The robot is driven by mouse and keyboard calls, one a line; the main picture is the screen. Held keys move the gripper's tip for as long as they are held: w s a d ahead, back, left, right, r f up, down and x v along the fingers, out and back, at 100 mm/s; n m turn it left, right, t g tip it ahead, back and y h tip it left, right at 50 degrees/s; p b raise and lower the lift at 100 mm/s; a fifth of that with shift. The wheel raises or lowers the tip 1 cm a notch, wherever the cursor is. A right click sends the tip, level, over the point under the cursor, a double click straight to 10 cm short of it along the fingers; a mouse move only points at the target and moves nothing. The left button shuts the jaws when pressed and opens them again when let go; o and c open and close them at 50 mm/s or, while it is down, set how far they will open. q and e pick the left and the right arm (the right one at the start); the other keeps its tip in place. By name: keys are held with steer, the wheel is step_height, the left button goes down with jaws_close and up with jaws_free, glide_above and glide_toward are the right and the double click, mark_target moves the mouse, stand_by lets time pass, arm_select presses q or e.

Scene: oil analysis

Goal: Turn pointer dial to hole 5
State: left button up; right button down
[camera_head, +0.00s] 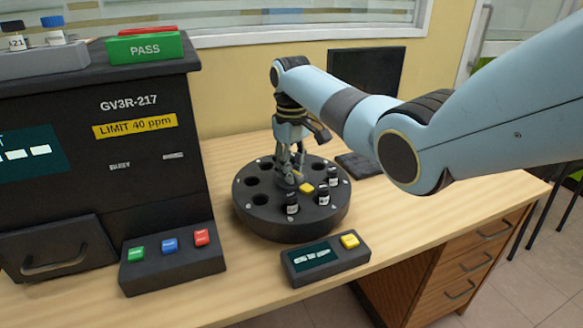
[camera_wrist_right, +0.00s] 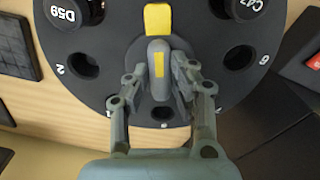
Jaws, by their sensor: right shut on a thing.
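The round dark carousel (camera_head: 270,225) stands on the wooden desk, with a ring of holes around its top. Its grey dial knob (camera_wrist_right: 158,75) has a yellow stripe. The yellow pointer (camera_head: 306,187) faces the front right in the head view; it also shows at the top of the wrist view (camera_wrist_right: 157,18). My right gripper (camera_head: 289,172) reaches down over the carousel's middle, its fingers shut on the knob from both sides (camera_wrist_right: 158,82). A "2" shows at the left of the wrist view and what looks like a 6 or 9 at the right. Hole 5 cannot be made out. My left gripper is not in view.
Dark vials (camera_head: 292,204) with white labels stand in several front and right holes. A small display box (camera_head: 325,260) with a yellow button is in front. A black analyser (camera_head: 100,150) and a panel (camera_head: 170,262) with green, blue and red buttons stand left. A monitor (camera_head: 367,75) stands behind.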

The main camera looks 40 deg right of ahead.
steer(key=shift+r+m+p, duration=0.2)
steer(key=shift+m+p, duration=0.7)
steer(key=shift+p, duration=0.15)
steer(key=shift+m+p, duration=0.75)
steer(key=shift+m, duration=0.05)
steer(key=shift+m+p, duration=0.7)
steer(key=shift+m, duration=0.5)
steer(key=shift+f+m+p, duration=0.15)
steer(key=shift+m+p, duration=0.45)
steer(key=shift+m, duration=0.8)
steer(key=c, duration=1.2)
jaws_free()
steer(key=shift+o, duration=0.2)
